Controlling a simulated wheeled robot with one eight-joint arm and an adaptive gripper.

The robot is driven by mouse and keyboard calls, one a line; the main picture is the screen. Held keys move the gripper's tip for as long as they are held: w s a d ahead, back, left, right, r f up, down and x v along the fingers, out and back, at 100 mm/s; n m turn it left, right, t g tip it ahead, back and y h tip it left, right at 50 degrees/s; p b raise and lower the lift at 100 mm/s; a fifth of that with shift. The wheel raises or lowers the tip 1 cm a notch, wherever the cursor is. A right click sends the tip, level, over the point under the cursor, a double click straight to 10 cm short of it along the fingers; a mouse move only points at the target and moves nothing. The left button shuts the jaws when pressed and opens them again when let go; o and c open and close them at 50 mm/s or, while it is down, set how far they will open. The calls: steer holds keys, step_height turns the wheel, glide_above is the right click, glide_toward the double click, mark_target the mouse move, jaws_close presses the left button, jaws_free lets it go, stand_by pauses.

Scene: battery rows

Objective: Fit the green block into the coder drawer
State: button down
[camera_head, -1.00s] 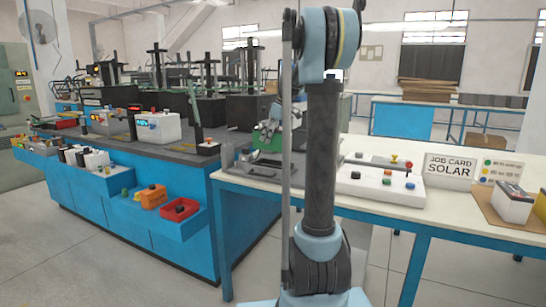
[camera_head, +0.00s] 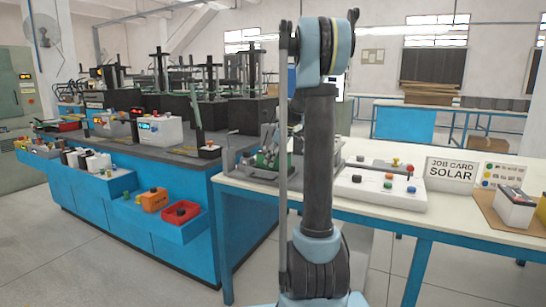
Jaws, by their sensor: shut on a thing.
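The green block (camera_head: 264,160) is at the left end of the white-topped table, in or just above a grey device (camera_head: 247,171) there. My gripper (camera_head: 268,152) is shut on the green block from above. The grip is small in view and partly behind my arm and a grey post. Which part is the coder drawer is not clear; the grey device under the block may hold it. I cannot tell whether the block touches it or is seated.
A white panel with coloured knobs (camera_head: 381,187) lies right of my arm.

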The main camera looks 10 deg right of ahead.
steer(key=c, duration=0.6)
jaws_free()
steer(key=shift+r, duration=0.1)
steer(key=v, duration=1.2)
steer(key=s+a+f+m, duration=0.1)
steer(key=s+f, duration=0.1)
steer(key=s, duration=0.4)
steer(key=s+a+f+m, duration=0.1)
steer(key=s+a+m, duration=0.1)
steer(key=s, duration=0.5)
steer(key=s+f+m+h, duration=0.1)
steer(key=s+f+m, duration=0.1)
steer(key=s+f, duration=0.5)
steer(key=s+f+m+h, duration=0.1)
steer(key=s+f+m, duration=0.2)
steer(key=s+f, duration=0.4)
steer(key=s+f+m+h, duration=0.1)
steer(key=s+f+m, duration=0.1)
steer(key=s+f, duration=0.6)
steer(key=shift+s+a+m+h, duration=0.15)
steer(key=shift+s, duration=1.55)
steer(key=shift+s+a+m+h, duration=0.15)
steer(key=shift+s, duration=1.5)
